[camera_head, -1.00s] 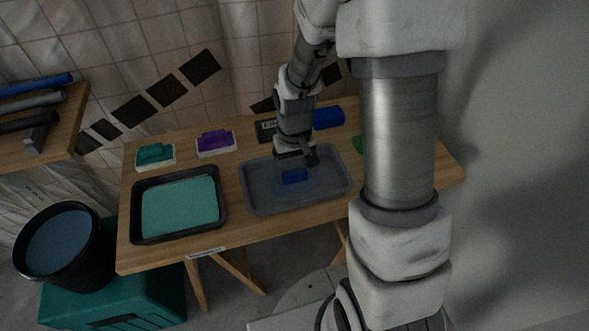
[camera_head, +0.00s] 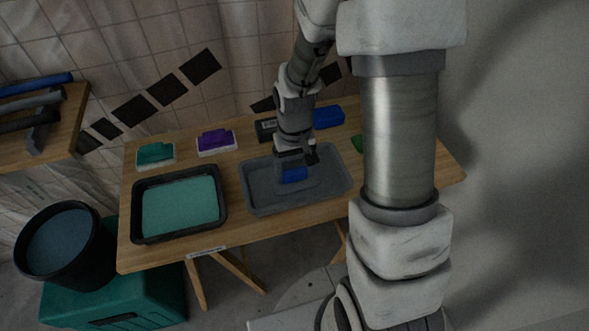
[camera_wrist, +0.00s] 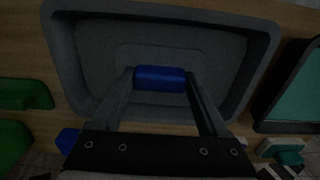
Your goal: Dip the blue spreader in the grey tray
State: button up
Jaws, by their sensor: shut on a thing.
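The blue spreader (camera_head: 294,175) is over the grey tray (camera_head: 262,203), inside its outline. Its blue handle (camera_wrist: 160,79) lies between my two fingers in the wrist view, and my gripper (camera_head: 294,163) is shut on it. A flat grey patch, perhaps the spreader's plate, shows around the handle against the tray floor. I cannot tell whether it touches the tray's floor or contents. In the wrist view the grey tray (camera_wrist: 75,60) surrounds the handle on the far side and both sides.
A black tray of teal material (camera_head: 180,207) stands left of the grey tray. Teal (camera_head: 155,153) and purple (camera_head: 215,141) spreaders, a blue block (camera_head: 328,118) and a green thing (camera_head: 357,143) are at the table's back. A black bucket (camera_head: 62,242) stands left.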

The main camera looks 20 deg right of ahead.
aim_at(294, 171)
jog(key=shift+r+p, duration=2.8)
jog(key=shift+r, duration=0.95)
